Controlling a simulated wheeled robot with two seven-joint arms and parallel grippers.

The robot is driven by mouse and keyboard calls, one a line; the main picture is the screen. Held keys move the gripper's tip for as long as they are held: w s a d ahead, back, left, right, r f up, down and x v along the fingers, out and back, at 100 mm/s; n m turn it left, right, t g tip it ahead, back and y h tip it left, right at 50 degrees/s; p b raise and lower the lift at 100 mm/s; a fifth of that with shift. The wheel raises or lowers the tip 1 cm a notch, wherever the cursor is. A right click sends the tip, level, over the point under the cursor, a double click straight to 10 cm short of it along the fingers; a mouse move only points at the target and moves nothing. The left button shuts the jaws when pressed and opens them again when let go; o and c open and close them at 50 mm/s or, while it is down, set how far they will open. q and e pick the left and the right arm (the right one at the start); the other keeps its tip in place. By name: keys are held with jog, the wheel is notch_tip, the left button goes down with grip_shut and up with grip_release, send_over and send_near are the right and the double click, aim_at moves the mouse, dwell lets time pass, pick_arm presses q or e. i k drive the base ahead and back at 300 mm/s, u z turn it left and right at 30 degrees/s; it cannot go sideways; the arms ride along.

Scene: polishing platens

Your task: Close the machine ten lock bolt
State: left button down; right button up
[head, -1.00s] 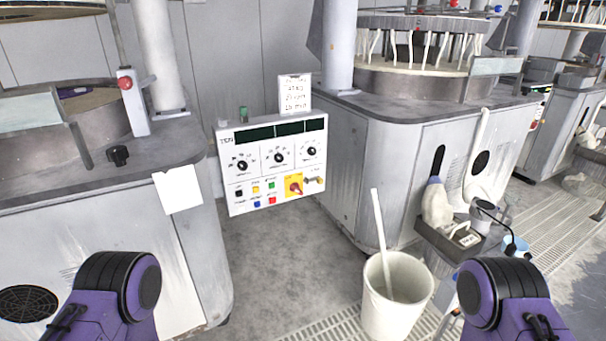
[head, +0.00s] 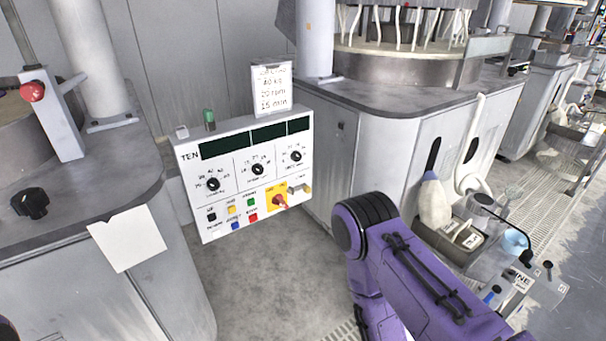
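The machine ten control panel (head: 250,172) is a white box marked TEN, standing between two grey machines left of the picture's middle. Near its lower right corner is a yellow plate with a red rotary switch (head: 280,201). Just right of the switch is a small brass-coloured fitting (head: 305,187), which looks like the lock bolt. It is too small to tell whether it is open or closed. My purple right arm is bent at lower right, with its black-ringed joint right of the panel. Neither gripper shows; only a sliver of my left arm is at the lower left edge.
The grey machine cabinet (head: 370,165) stands right of the panel, and another machine with a red button (head: 33,91) stands at left. A tray with a bottle (head: 433,197) is beyond my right arm. Bare floor (head: 262,268) lies below the panel.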

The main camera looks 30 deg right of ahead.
aim_at(307, 189)
jog(key=z, duration=0.4)
jog(key=i, duration=0.7)
jog(key=z, duration=0.7)
